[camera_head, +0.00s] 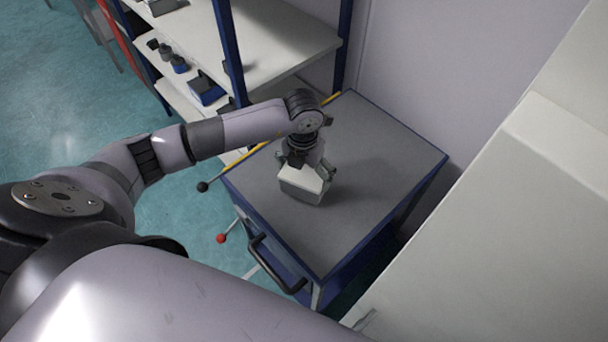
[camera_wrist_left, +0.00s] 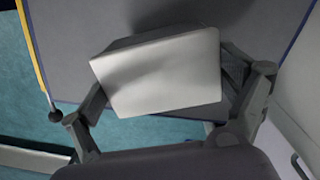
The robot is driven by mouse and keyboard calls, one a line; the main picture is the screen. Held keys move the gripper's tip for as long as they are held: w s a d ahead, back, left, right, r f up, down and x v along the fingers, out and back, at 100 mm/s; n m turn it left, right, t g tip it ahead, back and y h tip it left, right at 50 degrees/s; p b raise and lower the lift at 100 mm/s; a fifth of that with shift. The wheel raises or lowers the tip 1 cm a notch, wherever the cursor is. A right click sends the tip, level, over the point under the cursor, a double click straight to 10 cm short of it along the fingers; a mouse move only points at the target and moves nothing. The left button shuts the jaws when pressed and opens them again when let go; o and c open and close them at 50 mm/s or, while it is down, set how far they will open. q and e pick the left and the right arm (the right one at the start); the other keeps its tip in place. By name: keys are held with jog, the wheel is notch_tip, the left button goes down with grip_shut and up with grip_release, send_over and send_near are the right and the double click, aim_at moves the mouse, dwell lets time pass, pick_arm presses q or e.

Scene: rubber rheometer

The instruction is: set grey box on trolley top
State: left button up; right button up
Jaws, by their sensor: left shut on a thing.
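The grey box (camera_head: 305,184) is a light grey block over the left part of the trolley top (camera_head: 378,152), which is a dark grey surface with blue edges. My left gripper (camera_head: 306,167) is shut on the box from above. In the left wrist view the box (camera_wrist_left: 160,72) sits between the two fingers of the left gripper (camera_wrist_left: 165,90). The box is at or very near the trolley top; I cannot tell whether it touches. My right gripper is not in view.
A blue-framed shelf (camera_head: 275,45) with small dark parts stands behind and left of the trolley. A large pale cabinet (camera_head: 500,220) is at the right. A black handle (camera_head: 275,265) is on the trolley's front. The trolley top's back and right are clear.

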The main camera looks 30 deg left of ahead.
pick_arm(q)
notch_tip(320, 180, down, 2)
jog(key=shift+f, duration=0.15)
jog(key=shift+f, duration=0.1)
jog(key=o, duration=1.2)
jog(key=shift+f, duration=0.1)
jog(key=shift+c, duration=0.2)
jog(key=shift+o, duration=0.7)
